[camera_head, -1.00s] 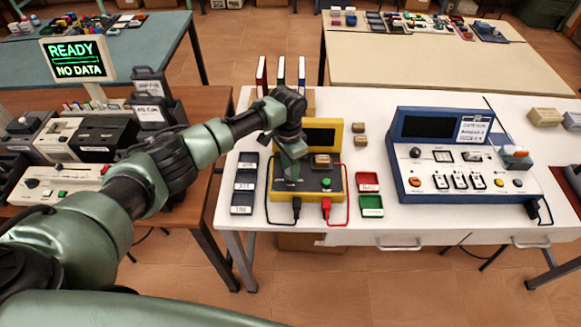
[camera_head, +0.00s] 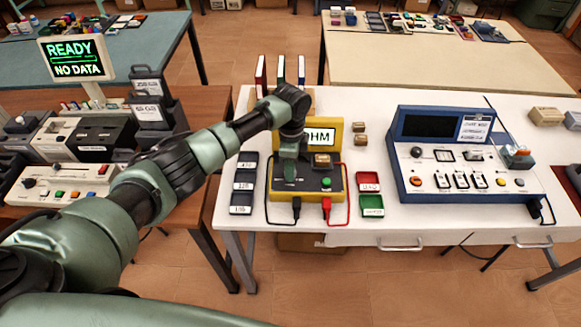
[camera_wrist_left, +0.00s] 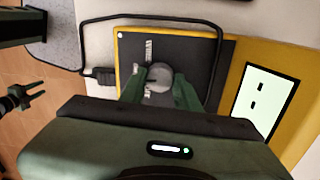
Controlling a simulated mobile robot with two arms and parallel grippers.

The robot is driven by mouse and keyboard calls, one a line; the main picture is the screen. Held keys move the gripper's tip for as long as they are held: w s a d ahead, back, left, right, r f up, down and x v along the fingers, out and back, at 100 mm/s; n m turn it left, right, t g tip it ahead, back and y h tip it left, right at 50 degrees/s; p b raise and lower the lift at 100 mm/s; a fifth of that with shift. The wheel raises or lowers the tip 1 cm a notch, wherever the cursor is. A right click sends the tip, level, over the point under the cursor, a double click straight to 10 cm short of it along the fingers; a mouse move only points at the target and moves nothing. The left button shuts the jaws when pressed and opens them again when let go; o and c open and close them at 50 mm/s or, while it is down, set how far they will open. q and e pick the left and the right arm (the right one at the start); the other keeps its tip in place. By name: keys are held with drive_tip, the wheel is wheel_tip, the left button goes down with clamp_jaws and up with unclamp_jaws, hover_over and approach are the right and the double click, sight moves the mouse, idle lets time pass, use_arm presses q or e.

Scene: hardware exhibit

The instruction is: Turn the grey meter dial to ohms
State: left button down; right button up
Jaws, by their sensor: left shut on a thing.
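A green button (camera_head: 325,181) is to the right of the dial. Red and black leads plug into the meter's front. Black trays (camera_head: 243,183) lie left of the meter, red (camera_head: 369,181) and green (camera_head: 372,205) trays right. A blue console (camera_head: 470,185) stands further right.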

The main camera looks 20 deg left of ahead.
use_arm(q)
drive_tip(key=shift+m, duration=0.5)
drive_tip(key=c, duration=1)
unclamp_jaws()
drive_tip(key=shift+c, duration=0.2)
drive_tip(key=shift+r, duration=0.15)
drive_tip(key=r, duration=0.2)
drive_tip(key=r+b, duration=0.1)
drive_tip(key=r, duration=0.4)
drive_tip(key=shift+w+r+b, duration=0.25)
drive_tip(key=shift+r+b, duration=0.05)
